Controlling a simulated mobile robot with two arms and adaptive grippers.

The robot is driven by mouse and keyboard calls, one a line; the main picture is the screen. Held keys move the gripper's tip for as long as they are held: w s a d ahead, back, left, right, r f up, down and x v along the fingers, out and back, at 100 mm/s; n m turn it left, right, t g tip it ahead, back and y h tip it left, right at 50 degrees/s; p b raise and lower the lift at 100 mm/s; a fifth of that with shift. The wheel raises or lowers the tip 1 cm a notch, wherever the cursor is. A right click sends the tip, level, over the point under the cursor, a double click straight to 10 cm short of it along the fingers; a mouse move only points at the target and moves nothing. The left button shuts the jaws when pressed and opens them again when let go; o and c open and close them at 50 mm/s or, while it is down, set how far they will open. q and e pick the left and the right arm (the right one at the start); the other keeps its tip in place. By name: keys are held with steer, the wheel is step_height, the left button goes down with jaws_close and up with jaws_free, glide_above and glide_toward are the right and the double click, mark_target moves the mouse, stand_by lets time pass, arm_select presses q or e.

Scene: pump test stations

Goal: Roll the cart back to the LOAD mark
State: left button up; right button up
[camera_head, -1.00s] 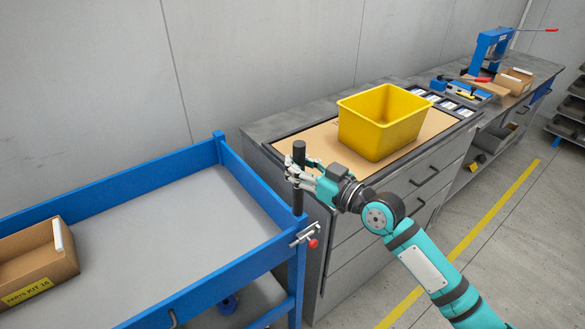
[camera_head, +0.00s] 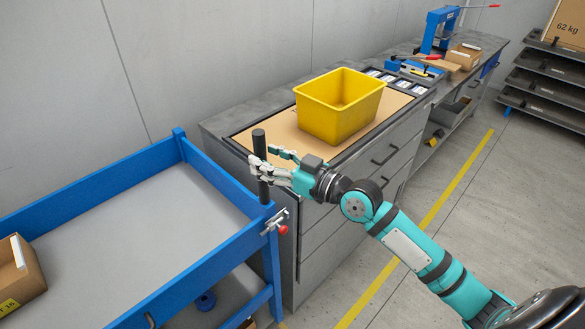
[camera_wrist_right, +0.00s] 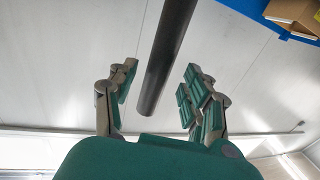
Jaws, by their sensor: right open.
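The blue cart (camera_head: 190,205) with a grey top stands at the left in the head view, its right end close to the grey drawer bench. A dark upright handle post (camera_head: 261,165) rises at its near right corner; the post (camera_wrist_right: 168,50) also shows in the right wrist view. My right gripper (camera_head: 268,168) is at the post, its fingers on either side of it. In the wrist view the open fingers (camera_wrist_right: 158,92) have gaps to the post. A red-knobbed clamp (camera_head: 280,228) sits on the cart corner below. No LOAD mark shows. My left gripper is out of view.
A yellow bin (camera_head: 338,105) stands on the bench (camera_head: 225,122). A parts box (camera_head: 22,272) lies on the cart. A blue press (camera_head: 437,30) and shelves (camera_head: 545,80) are farther back. Open floor with a yellow line (camera_head: 440,207) lies to the right.

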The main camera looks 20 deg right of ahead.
steer(key=v, duration=0.9)
steer(key=shift+s+d, duration=0.1)
